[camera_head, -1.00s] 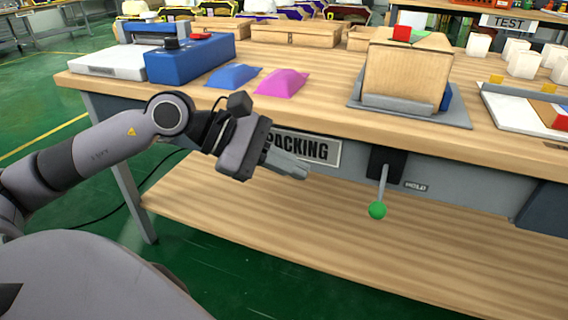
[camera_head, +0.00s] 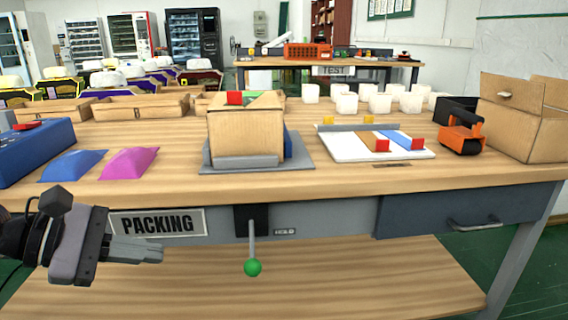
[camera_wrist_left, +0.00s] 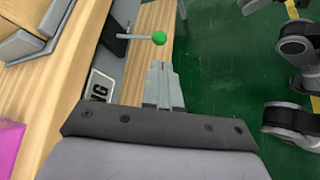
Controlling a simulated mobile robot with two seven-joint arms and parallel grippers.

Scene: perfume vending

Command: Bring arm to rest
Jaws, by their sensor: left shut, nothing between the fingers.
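My left gripper (camera_head: 158,251) comes in from the left, in front of the table's front edge and just below the PACKING sign (camera_head: 157,222). Its fingers are together with nothing between them. In the left wrist view the shut fingers (camera_wrist_left: 160,70) point toward a lever with a green ball (camera_wrist_left: 159,38), apart from it. The same green ball (camera_head: 252,267) hangs below the table front in the head view, to the right of the gripper. My right gripper does not show in the head view.
The packing table (camera_head: 340,188) holds a cardboard box (camera_head: 246,137) on a grey fixture, blue (camera_head: 72,165) and pink (camera_head: 129,163) pouches, a white tray (camera_head: 350,152), an orange tape dispenser (camera_head: 462,139) and an open carton (camera_head: 505,125). A lower shelf (camera_head: 330,285) lies beneath.

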